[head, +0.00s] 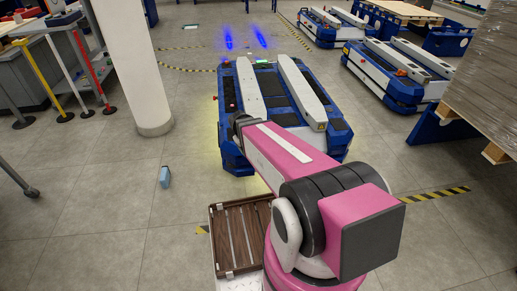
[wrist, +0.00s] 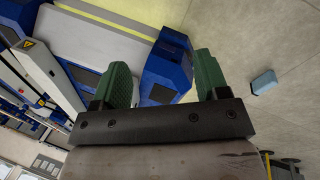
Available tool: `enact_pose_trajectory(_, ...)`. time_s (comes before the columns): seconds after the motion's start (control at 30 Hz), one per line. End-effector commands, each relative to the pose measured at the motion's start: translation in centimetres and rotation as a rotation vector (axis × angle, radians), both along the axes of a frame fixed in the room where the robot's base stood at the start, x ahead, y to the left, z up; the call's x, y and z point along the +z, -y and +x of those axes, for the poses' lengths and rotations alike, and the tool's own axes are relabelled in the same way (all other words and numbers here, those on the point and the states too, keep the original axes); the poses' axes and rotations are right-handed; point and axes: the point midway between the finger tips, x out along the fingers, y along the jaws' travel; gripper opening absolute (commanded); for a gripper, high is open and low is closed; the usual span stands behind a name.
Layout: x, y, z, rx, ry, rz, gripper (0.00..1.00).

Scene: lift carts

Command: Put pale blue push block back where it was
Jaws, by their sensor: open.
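The pale blue push block (head: 164,177) stands on the grey tiled floor, left of my arm and in front of the white column. It also shows in the wrist view (wrist: 264,81) at the right, on the floor, beyond and outside my fingers. My gripper (wrist: 160,80) has two green fingers set wide apart with nothing between them. A blue and white lift cart lies behind the fingers in that view. In the head view my pink arm reaches toward the cart, and the gripper is hidden behind it.
A blue lift cart (head: 230,137) stands ahead of my arm. A round white column (head: 135,70) rises at the left. More carts (head: 385,75) stand at the back right, near a pallet with a wrapped load (head: 487,75). The floor around the block is clear.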

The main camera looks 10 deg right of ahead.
Motion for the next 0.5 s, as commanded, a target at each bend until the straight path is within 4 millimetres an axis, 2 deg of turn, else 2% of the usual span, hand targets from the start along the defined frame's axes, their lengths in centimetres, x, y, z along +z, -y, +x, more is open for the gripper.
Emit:
enact_pose_trajectory(0.03,2.0,1.2,-3.0,-0.094,0.001,0.061,0.68)
enact_pose_trajectory(0.1,3.6,2.0,-5.1,-0.2,-0.004,0.135,0.68)
enact_pose_trajectory(0.2,5.1,2.5,-7.1,-0.306,-0.011,0.212,0.68)
enact_pose_trajectory(0.3,5.8,2.6,-8.0,-0.36,-0.014,0.255,0.68)
enact_pose_trajectory(0.5,5.9,2.6,-8.0,-0.377,-0.017,0.267,0.68)
